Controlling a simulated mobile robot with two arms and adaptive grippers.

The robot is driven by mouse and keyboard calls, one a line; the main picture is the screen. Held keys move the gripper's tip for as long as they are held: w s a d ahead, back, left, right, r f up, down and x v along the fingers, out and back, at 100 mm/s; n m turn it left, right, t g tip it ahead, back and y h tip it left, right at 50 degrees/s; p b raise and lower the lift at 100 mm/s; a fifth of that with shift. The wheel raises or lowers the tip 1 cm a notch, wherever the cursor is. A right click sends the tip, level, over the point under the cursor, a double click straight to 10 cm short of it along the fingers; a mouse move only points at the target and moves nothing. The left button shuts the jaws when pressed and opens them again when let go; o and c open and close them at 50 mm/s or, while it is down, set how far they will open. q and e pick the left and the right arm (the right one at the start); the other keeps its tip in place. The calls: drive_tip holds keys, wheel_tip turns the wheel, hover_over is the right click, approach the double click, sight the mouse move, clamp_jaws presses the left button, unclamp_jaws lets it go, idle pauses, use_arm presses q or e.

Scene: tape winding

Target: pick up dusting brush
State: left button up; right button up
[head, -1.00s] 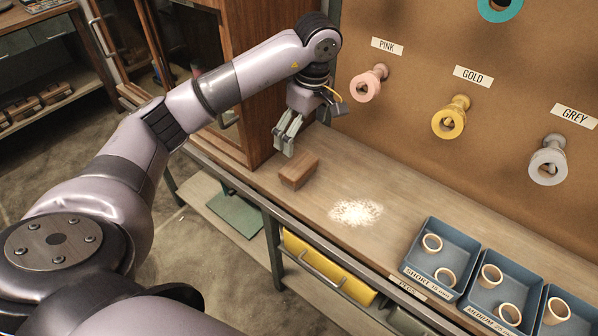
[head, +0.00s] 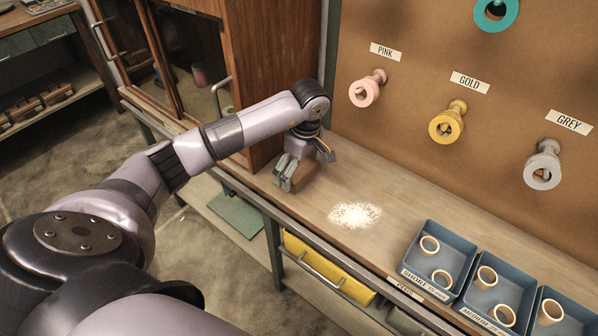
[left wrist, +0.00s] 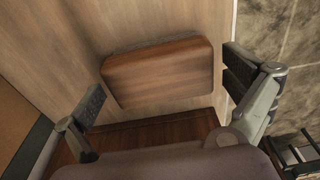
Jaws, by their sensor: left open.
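The dusting brush (head: 304,176) looks like a brown wooden block lying on the workbench, close to the wooden cabinet. In the head view my left gripper (head: 287,181) is low over it and hides part of it. In the left wrist view the brush (left wrist: 160,72) lies between the two spread fingers of my left gripper (left wrist: 165,95), with a gap on each side. The left gripper is open and holds nothing. My right gripper is not in view.
A patch of white dust (head: 355,215) lies on the workbench (head: 395,185) right of the brush. Blue bins (head: 436,258) with rings stand further right. The wooden cabinet (head: 262,120) stands close behind the gripper. Labelled spools hang on the brown board (head: 410,110).

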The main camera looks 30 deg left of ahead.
use_arm(q)
drive_tip(key=shift+c, duration=0.6)
drive_tip(key=c, duration=1)
drive_tip(key=shift+c, duration=0.2)
drive_tip(key=shift+r, duration=0.1)
wheel_tip(320, 180, up, 11)
drive_tip(key=b, duration=0.1)
wheel_tip(320, 180, up, 9)
drive_tip(key=p, duration=0.2)
hover_over(299, 167)
